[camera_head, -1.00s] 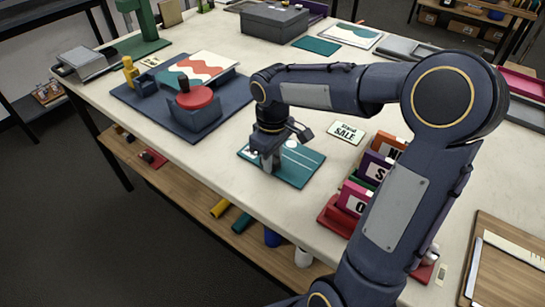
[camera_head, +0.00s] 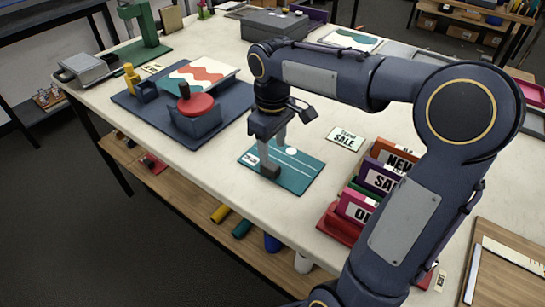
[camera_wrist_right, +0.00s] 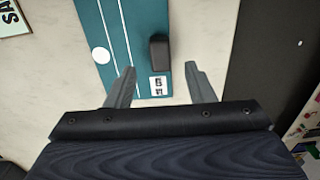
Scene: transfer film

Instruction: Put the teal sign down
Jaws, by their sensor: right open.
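The teal sign (camera_head: 300,172) lies flat on the pale table, with white stripes and a white dot. It also shows in the right wrist view (camera_wrist_right: 112,20), with a dark upright block (camera_wrist_right: 160,52) and a small white label on it. In the head view this dark block (camera_head: 269,171) stands on the sign's left part. My right gripper (camera_head: 272,153) is open and empty just above the block. In the right wrist view its fingers (camera_wrist_right: 160,70) are spread on either side, apart from the block. My left gripper is not in view.
A small SALE card (camera_head: 346,138) lies right of the sign. A red rack (camera_head: 335,226) of upright coloured signs stands at the right. A dark blue platform (camera_head: 150,112) with a red disc (camera_head: 192,98) is at the left. The table's front edge is close to the teal sign.

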